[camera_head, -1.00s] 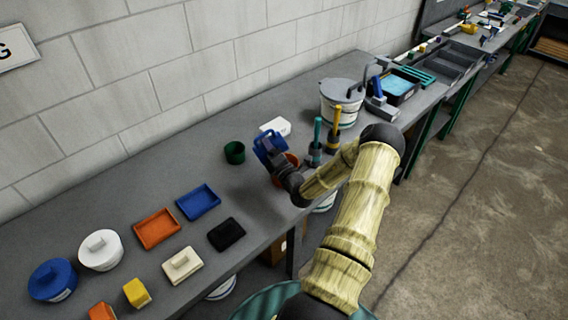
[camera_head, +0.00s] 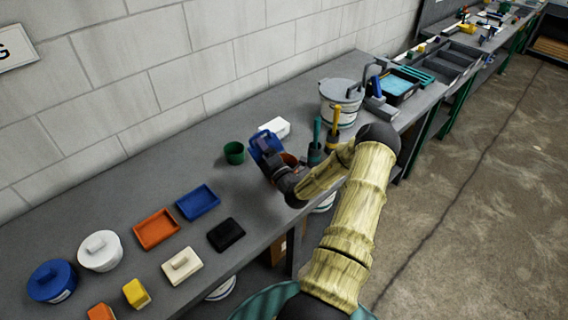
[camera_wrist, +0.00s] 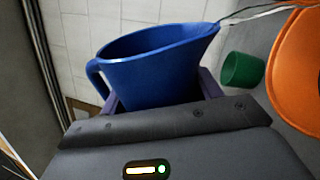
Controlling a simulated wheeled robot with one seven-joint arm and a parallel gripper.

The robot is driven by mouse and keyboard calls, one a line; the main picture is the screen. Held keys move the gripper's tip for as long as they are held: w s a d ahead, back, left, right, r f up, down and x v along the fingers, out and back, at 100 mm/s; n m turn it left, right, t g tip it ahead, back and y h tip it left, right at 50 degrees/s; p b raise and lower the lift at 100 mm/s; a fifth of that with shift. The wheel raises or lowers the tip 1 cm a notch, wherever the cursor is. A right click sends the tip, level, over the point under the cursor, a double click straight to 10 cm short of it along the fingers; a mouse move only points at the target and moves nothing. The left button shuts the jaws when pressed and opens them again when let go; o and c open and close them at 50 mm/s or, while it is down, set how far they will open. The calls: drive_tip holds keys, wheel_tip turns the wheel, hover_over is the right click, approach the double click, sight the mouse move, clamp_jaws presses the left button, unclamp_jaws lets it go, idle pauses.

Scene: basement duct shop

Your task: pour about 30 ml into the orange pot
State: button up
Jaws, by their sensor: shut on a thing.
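My gripper (camera_head: 273,166) is shut on a blue jug (camera_head: 265,144) and holds it tilted above the bench, beside the orange pot (camera_head: 290,158). In the wrist view the jug (camera_wrist: 152,62) fills the middle, with its handle at the left and its spout at the upper right. A thin pale streak that looks like liquid runs from the spout toward the orange pot (camera_wrist: 298,75) at the right edge. The gripper and jug hide much of the pot in the head view. The liquid level inside jug and pot cannot be seen.
A green cup (camera_head: 234,153) stands just left of the jug. A white block (camera_head: 274,127) lies behind it. A dark holder with upright tools (camera_head: 316,152) and a lidded bucket (camera_head: 340,102) stand to the right. Blue (camera_head: 198,202) and orange trays (camera_head: 157,229) lie at the front left.

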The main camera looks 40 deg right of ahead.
drive_tip(key=shift+w+a, duration=0.1)
drive_tip(key=shift+a, duration=0.35)
drive_tip(key=shift+a+f+m+p, duration=0.25)
drive_tip(key=shift+m+p, duration=0.1)
drive_tip(key=shift+m, duration=0.45)
idle(0.8)
drive_tip(key=n+b, duration=0.1)
drive_tip(key=n, duration=0.1)
drive_tip(key=shift+a+n, duration=0.1)
drive_tip(key=shift+n, duration=0.2)
drive_tip(key=shift+a+f+n+y, duration=0.15)
drive_tip(key=shift+f+n+y, duration=0.1)
drive_tip(key=shift+n+y, duration=0.25)
